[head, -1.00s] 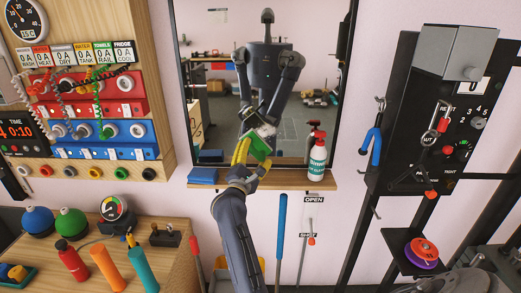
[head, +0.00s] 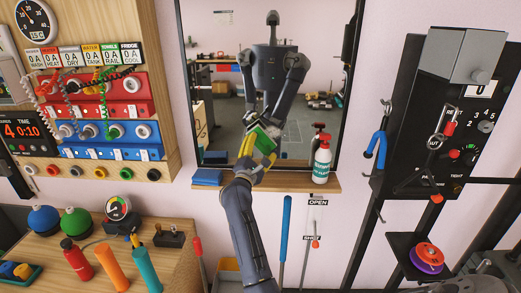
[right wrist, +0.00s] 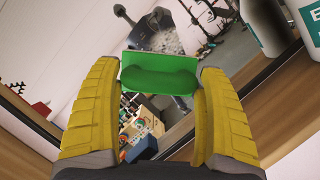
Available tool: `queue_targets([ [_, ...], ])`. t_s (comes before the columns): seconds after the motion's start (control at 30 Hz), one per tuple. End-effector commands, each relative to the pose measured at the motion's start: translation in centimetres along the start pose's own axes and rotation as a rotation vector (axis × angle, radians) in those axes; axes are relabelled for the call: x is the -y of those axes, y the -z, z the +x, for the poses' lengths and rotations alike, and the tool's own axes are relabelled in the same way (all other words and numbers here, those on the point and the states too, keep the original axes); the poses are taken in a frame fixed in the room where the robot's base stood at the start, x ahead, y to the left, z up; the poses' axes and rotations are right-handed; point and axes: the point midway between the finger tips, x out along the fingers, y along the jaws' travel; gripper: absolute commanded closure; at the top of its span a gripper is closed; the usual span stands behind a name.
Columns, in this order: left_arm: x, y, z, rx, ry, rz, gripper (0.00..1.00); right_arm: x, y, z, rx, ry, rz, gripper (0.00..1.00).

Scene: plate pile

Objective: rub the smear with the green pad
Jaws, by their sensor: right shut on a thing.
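The green pad (head: 265,141) is held between the yellow fingers of my right gripper (head: 251,150), in front of the lower part of the mirror (head: 222,110). In the right wrist view the pad (right wrist: 160,80) sits between the two fingertips, its rounded grip facing me. A grey speckled patch (right wrist: 160,40), which looks like the smear, shows on the glass just beyond the pad's upper edge. I cannot tell whether the pad touches the glass. In the head view the pad and the reflection make the smear hard to pick out. My left gripper is not in view.
A wooden shelf (head: 290,184) runs under the mirror. A blue-handled tool (head: 285,235) hangs below. A black panel stands at the right.

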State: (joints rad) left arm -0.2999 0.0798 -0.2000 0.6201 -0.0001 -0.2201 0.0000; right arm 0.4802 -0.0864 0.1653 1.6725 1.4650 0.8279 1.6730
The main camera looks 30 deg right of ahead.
Motion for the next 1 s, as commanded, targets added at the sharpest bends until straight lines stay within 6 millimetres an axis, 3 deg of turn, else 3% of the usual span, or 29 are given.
queue_targets([
  [1.0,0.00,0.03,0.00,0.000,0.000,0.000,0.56,-0.04,0.28,0.79,0.001,-0.001,-0.001,0.45],
])
